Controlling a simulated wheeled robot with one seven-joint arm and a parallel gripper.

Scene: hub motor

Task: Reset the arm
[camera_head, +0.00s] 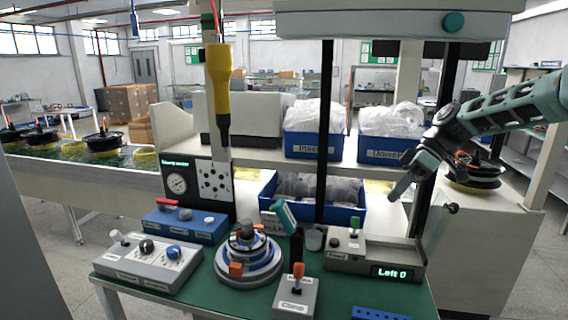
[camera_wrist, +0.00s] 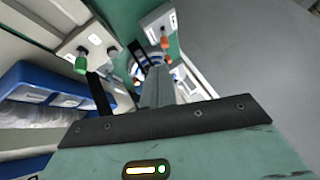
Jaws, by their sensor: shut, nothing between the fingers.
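My arm reaches in from the right in the head view, and my gripper (camera_head: 398,192) hangs above the right side of the green workbench. Its fingers are together and hold nothing. In the wrist view my gripper (camera_wrist: 158,75) points down toward the bench, with its fingers closed. The round grey and blue hub motor fixture (camera_head: 248,255) stands on the bench, left of my gripper and apart from it. The fixture also shows beyond my fingers in the wrist view (camera_wrist: 153,62).
A control box reading "Left 0" (camera_head: 375,262) stands below my gripper. A clamp box (camera_head: 296,298), a blue box (camera_head: 185,224) and a grey switch box (camera_head: 148,262) stand on the bench. Blue bins (camera_head: 303,146) sit on the shelf behind. A yellow screwdriver (camera_head: 217,85) hangs above.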

